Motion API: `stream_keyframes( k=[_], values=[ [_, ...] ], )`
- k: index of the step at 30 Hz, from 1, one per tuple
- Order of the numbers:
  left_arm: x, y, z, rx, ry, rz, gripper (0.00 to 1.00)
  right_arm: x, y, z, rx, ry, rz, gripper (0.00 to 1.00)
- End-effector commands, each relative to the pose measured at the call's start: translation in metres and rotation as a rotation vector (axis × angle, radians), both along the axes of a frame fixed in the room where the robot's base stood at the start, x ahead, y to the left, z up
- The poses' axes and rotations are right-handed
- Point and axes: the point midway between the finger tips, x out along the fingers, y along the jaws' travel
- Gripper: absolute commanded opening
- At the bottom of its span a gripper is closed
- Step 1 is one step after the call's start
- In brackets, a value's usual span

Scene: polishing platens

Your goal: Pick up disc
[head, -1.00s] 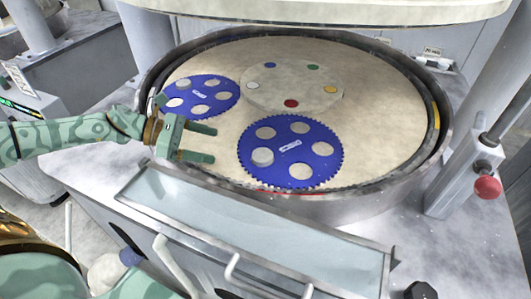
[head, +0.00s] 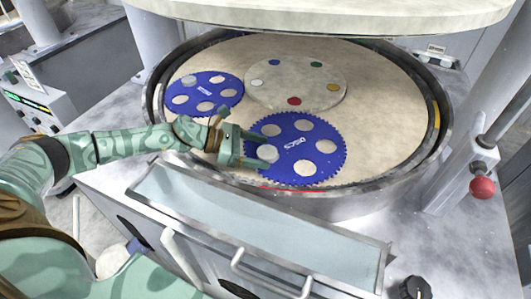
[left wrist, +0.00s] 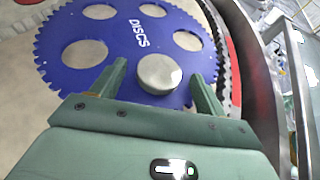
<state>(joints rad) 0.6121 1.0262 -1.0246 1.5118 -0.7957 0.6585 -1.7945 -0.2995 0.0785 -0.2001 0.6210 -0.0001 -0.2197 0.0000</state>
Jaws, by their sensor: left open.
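A small grey disc (head: 268,153) sits at the left hole of the front blue toothed carrier (head: 318,133) on the round platen (head: 390,110). In the left wrist view the disc (left wrist: 159,73) shows between my two finger tips, in one of the holes of the blue carrier (left wrist: 75,25) marked DISCS. My left gripper (head: 259,150) is open, with its fingers reaching over the left edge of the front carrier, either side of the disc. Whether the fingers touch the disc is unclear. My right gripper is not in view.
A pale round plate (head: 295,82) with coloured dots is at the middle. The metal rim (head: 400,176) surrounds the platen. A red knob (head: 482,187) stands right.

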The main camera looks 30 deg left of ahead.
Motion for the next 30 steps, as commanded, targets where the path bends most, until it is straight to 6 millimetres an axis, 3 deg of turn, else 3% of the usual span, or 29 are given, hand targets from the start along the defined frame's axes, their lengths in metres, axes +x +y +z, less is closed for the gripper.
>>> stream_keyframes(
  k=[1, 6, 7, 20, 26, 30],
  values=[
    [-0.003, 0.000, -0.006, 0.008, 0.006, -0.004, 0.76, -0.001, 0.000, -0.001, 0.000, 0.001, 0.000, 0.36],
    [-0.004, 0.001, -0.008, 0.010, 0.008, -0.004, 0.27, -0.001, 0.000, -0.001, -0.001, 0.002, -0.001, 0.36],
    [-0.004, 0.001, -0.008, 0.010, 0.008, -0.004, 0.25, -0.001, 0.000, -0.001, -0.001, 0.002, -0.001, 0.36],
    [-0.004, 0.002, -0.004, 0.013, 0.010, -0.001, 0.25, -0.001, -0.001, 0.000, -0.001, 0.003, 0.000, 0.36],
    [-0.003, 0.002, 0.029, 0.011, 0.003, -0.002, 0.25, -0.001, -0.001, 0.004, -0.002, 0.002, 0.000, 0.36],
    [-0.002, 0.001, 0.069, 0.009, -0.001, -0.003, 0.25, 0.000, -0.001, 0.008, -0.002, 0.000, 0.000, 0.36]
  ],
)
